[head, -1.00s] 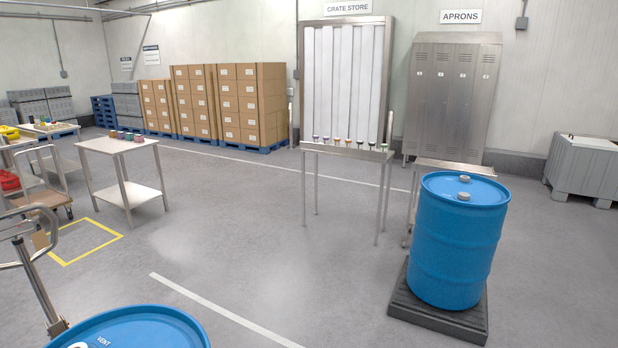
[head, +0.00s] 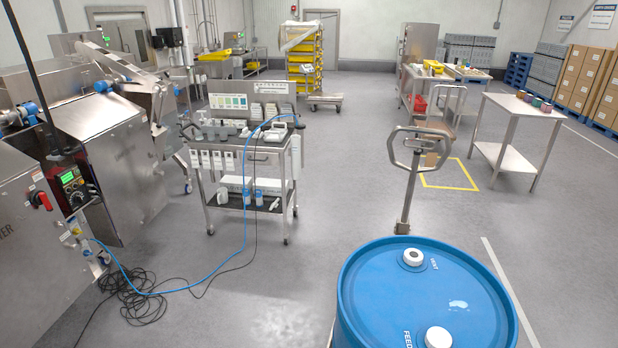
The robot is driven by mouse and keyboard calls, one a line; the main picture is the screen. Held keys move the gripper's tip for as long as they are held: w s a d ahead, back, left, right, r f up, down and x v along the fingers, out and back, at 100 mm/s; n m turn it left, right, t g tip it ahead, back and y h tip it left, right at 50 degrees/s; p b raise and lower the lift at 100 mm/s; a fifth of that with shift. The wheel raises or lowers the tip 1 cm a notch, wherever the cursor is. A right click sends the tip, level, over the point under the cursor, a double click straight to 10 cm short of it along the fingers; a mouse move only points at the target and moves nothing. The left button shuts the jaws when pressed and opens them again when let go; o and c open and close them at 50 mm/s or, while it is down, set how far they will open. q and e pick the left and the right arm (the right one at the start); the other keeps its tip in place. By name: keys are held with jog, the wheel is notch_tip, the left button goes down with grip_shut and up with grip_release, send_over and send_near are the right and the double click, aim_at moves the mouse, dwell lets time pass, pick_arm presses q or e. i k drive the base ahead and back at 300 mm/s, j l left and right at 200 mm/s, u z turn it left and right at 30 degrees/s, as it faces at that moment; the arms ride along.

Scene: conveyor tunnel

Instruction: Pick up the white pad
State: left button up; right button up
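I cannot make out a white pad for certain. A steel service cart (head: 207,183) stands left of the middle in the head view, with several small white and grey items on its top that are too small to tell apart. A pale grey-white item (head: 275,133) lies near the right end of the cart top, beside a blue cable. A white-topped table (head: 518,118) at the right holds several small coloured items. Neither of my grippers is in view.
A blue drum (head: 385,300) fills the near right foreground, with a pallet truck handle (head: 420,150) behind it. A steel machine (head: 115,150) stands at the left. Black cable (head: 140,305) lies coiled on the floor. The floor between cart and drum is clear.

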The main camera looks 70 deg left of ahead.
aim_at(246, 133)
jog(key=l+u, duration=0.15)
jog(key=u, duration=1.4)
jog(key=j+u, duration=0.1)
jog(key=u, duration=1.2)
jog(key=z, duration=1.15)
jog(key=k+j, duration=0.1)
jog(key=j, duration=0.25)
jog(key=k+j, duration=0.15)
jog(key=j, duration=0.15)
jog(key=k+j, duration=0.1)
jog(key=j, duration=0.25)
jog(key=k+j, duration=0.1)
jog(key=j, duration=0.9)
jog(key=i+j, duration=0.1)
jog(key=j, duration=0.6)
jog(key=i+j, duration=0.8)
jog(key=i, duration=0.15)
jog(key=l+z, duration=0.05)
